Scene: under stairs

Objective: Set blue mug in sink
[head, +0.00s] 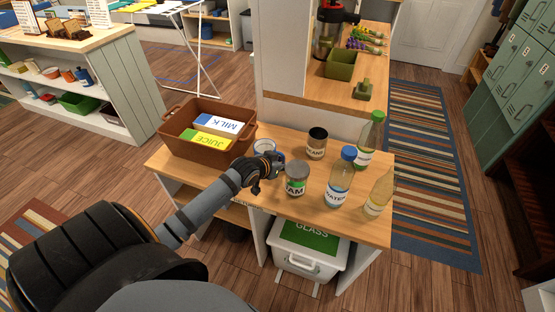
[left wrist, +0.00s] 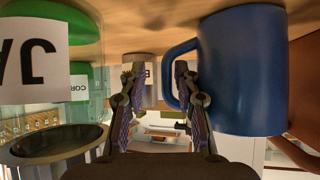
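The blue mug (left wrist: 240,70) fills the right side of the left wrist view, which shows things upside down. Its handle (left wrist: 172,75) points towards my left gripper (left wrist: 158,85), and the right-hand finger overlaps it. The two fingers are apart with a gap between them, and I see no grip on the handle. In the head view the mug's pale round rim (head: 265,146) shows on the wooden counter, partly hidden by my left gripper (head: 270,166). No sink is visible. My right gripper is not in view.
A jam jar (head: 297,178) stands close to the right of my gripper. A beans can (head: 316,143), water bottle (head: 340,178) and other bottles stand further right. A brown crate (head: 175,145) with cartons stands left. A glass bin (head: 308,252) is under the counter (head: 335,218).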

